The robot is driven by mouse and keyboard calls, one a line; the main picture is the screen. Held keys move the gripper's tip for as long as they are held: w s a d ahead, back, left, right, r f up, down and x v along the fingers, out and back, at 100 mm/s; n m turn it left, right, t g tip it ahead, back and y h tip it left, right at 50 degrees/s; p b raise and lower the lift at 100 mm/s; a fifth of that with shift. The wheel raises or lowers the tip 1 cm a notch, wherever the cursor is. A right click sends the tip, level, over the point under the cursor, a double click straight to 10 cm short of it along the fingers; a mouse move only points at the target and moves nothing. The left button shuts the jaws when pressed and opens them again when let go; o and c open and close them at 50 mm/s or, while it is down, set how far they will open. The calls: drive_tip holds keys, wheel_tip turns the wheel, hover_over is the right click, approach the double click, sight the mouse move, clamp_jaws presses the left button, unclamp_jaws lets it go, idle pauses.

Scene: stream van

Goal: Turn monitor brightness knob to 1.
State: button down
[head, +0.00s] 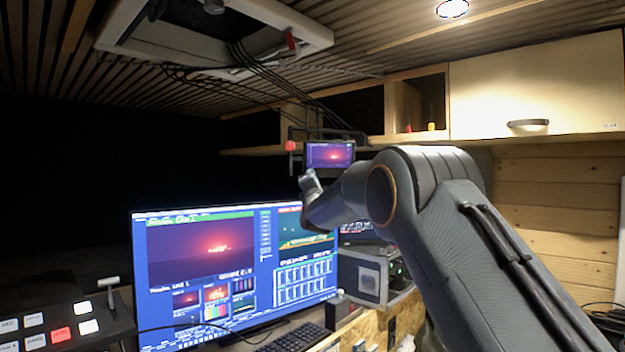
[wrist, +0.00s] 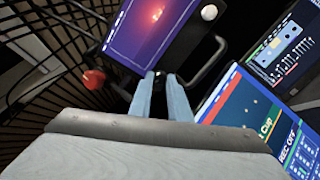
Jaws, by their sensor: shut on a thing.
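The small monitor (head: 330,154) hangs in a dark frame under the shelf, its screen lit with a pink-red picture. It also shows tilted at the top of the wrist view (wrist: 150,25). My gripper (head: 309,178) is at the monitor's lower left in the head view. In the wrist view my gripper (wrist: 162,80) has its two pale blue fingers at the monitor's lower edge, shut on a small dark knob (wrist: 160,73). The knob is mostly hidden between the fingertips. Its markings and setting cannot be read.
A red ball-shaped part (wrist: 93,79) and a white round part (wrist: 209,12) flank the monitor. A large desktop screen (head: 235,265) stands below. A switcher panel (head: 60,325) is at lower left. Cables (head: 255,80) hang overhead, and a cabinet (head: 540,85) is at right.

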drive_tip(key=c, duration=1.7)
unclamp_jaws()
drive_tip(key=shift+o, duration=0.2)
drive_tip(key=shift+s, duration=0.1)
drive_tip(key=a+b+v, duration=0.1)
drive_tip(key=b+v, duration=0.2)
drive_tip(key=v, duration=0.4)
drive_tip(key=shift+s+d+f, duration=0.2)
drive_tip(key=shift+s+d, duration=0.1)
drive_tip(key=shift+d, duration=0.25)
